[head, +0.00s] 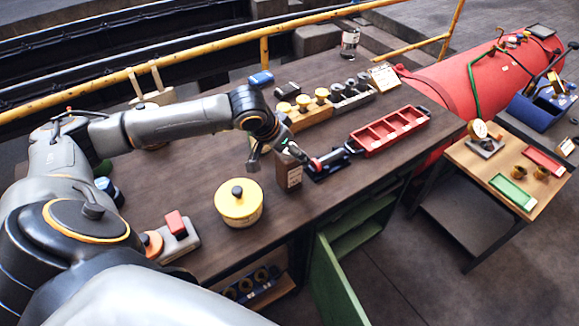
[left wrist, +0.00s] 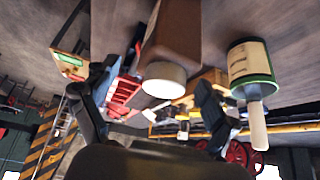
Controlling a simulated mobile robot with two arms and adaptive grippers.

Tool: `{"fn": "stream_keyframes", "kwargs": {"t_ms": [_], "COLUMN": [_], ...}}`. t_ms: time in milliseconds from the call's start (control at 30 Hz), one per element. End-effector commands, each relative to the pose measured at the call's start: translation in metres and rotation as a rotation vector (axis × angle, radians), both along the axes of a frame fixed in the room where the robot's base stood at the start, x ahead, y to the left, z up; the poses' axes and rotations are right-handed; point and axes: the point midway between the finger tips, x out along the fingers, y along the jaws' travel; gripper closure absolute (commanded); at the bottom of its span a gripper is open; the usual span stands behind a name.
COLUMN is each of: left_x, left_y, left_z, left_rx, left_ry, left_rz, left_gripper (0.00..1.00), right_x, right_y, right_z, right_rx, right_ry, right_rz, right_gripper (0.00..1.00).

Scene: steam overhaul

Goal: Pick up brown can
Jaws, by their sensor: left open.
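The brown can (head: 288,171) is a boxy brown container with a pale label, standing upright on the dark workbench. My left gripper (head: 275,152) is open at the top of the can, partly covering it in the head view. In the left wrist view the brown can (left wrist: 178,38) has a white cap and lies between the two spread fingers of my left gripper (left wrist: 157,88). I cannot tell whether a finger touches it. My right gripper is not in view.
A yellow tin (head: 238,208) stands in front of the can on the workbench (head: 210,165).

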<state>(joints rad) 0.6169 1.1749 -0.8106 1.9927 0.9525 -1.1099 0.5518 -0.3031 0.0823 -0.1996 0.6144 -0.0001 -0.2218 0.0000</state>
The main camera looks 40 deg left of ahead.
Motion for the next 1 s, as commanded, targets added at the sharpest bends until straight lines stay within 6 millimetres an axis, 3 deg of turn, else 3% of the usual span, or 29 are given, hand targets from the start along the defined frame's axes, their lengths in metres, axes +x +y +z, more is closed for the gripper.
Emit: {"fn": "stream_keyframes", "kwargs": {"t_ms": [167,333,633,1000], "left_x": [0.008,0.018,0.020,0.020], "left_y": [0.000,-0.002,-0.002,-0.001], "left_z": [-0.021,-0.041,-0.046,-0.046], "left_rx": [0.000,0.000,0.002,0.003], "left_ry": [0.004,0.002,0.001,0.002], "left_rz": [0.002,0.001,0.000,0.000], "left_gripper": [0.14,0.14,0.16,0.92], "right_x": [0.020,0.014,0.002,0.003], "right_y": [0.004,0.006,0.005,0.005], "right_z": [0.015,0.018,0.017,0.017], "right_rx": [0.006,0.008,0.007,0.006], "right_ry": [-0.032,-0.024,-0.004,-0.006], "right_rz": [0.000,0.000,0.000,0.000], "right_gripper": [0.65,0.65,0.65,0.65]}}
